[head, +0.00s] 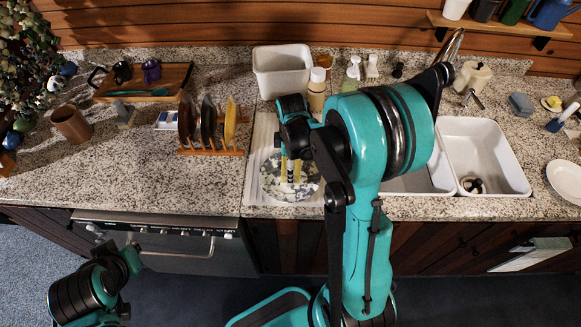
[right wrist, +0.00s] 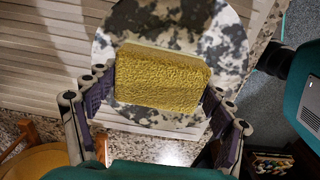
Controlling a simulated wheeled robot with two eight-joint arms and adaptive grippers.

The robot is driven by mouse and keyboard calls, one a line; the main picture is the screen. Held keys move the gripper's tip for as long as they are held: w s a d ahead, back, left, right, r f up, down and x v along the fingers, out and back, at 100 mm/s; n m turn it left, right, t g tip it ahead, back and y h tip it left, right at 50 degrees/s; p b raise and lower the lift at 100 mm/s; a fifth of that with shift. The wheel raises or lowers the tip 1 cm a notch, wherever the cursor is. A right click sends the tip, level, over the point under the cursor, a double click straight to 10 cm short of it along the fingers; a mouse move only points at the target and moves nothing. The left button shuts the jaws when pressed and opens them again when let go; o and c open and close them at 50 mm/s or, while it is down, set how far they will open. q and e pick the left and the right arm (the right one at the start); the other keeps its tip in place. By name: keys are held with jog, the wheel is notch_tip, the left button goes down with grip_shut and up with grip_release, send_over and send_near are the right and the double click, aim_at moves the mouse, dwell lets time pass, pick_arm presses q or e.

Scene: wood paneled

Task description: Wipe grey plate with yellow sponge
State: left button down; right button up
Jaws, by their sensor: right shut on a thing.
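The grey plate (head: 270,186) has a mottled white and dark pattern and lies on the ribbed white drainboard left of the sink basins. It also shows in the right wrist view (right wrist: 228,38). The yellow sponge (right wrist: 162,82) is a rough-textured block with a paler long edge, in front of the plate in that view. My right gripper (right wrist: 160,90) is shut on the sponge, with a finger at each short end. In the head view the right gripper (head: 291,160) is over the plate, partly hidden by my arm. I cannot tell whether sponge and plate touch.
A wooden rack (head: 212,150) with several upright plates stands left of the drainboard. The right sink basin (head: 487,150) holds a dark object. Counter left of the rack is partly clear.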

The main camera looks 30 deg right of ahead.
jog(key=shift+s+a+r, duration=0.1)
jog(key=shift+s+a, duration=1)
jog(key=shift+s+f+b, duration=0.1)
jog(key=shift+f+b, duration=0.1)
jog(key=shift+b, duration=0.1)
jog(key=shift+w+d+f, duration=0.1)
jog(key=shift+w+d, duration=0.8)
jog(key=shift+w, duration=0.1)
jog(key=shift+w+d+b, duration=0.25)
jog(key=shift+b, duration=0.1)
jog(key=shift+w+d+r+p, duration=0.1)
jog(key=shift+w+r+p, duration=0.05)
jog(key=shift+r+p, duration=2.05)
jog(key=shift+r, duration=0.85)
